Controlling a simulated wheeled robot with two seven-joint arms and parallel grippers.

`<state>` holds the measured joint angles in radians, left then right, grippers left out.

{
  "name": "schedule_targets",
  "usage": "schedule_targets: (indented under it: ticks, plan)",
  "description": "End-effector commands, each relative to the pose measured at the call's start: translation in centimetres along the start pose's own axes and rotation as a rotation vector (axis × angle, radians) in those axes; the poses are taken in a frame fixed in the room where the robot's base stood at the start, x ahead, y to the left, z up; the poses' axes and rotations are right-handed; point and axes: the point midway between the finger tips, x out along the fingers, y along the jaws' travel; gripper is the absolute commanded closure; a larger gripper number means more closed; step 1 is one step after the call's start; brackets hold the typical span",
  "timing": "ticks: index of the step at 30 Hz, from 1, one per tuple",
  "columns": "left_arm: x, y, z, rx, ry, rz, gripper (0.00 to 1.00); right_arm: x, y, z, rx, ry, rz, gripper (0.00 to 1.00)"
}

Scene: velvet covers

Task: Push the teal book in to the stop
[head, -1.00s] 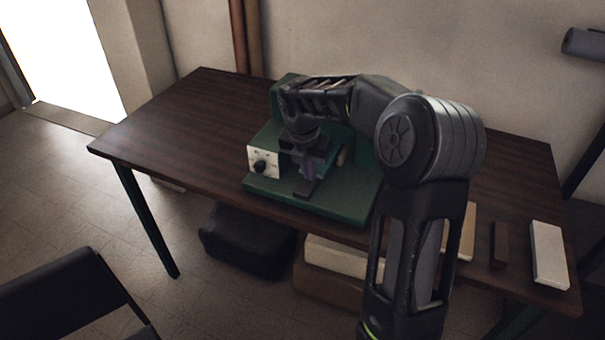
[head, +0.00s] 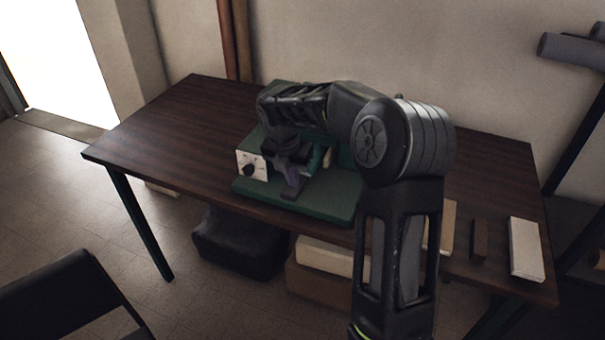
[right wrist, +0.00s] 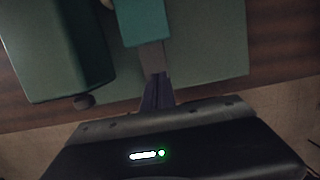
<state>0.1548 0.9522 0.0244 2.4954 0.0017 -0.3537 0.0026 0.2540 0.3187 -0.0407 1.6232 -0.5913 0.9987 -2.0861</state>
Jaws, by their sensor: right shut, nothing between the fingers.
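The teal book (right wrist: 142,22) shows at the top of the right wrist view, lying over a dark strip (right wrist: 153,58) on the green base plate. A short stretch of strip shows between the fingertips and the book's near end. In the head view the right gripper (head: 291,174) is low over the green fixture (head: 325,202). The stop cannot be made out. My left gripper is not in view.
A white panel with a black knob (head: 246,160) is on the fixture's left side. The dark wooden table (head: 180,120) is clear at left. A brown block (head: 480,240) and a white block (head: 525,248) lie at right. A black bag (head: 238,242) sits below.

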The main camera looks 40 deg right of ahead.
Motion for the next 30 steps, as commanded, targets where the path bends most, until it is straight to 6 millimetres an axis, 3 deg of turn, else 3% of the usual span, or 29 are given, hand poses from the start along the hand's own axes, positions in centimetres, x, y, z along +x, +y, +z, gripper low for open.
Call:
schedule_targets:
  ticks: [1,6,12,24,30]
  plan:
    - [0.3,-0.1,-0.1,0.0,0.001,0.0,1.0,-1.6,0.0,0.4,0.006,-0.01,0.01,1.0]
    - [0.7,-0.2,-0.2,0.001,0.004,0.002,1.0,-5.4,0.0,0.2,0.005,-0.007,0.009,1.0]
    - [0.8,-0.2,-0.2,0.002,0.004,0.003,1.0,-8.6,0.0,0.1,0.004,-0.004,0.006,1.0]
    - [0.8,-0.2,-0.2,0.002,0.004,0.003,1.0,-9.4,-0.1,0.0,0.003,-0.001,0.004,0.99]
    - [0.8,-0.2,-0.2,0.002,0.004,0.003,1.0,-9.3,-0.1,0.0,0.045,0.003,0.004,0.83]
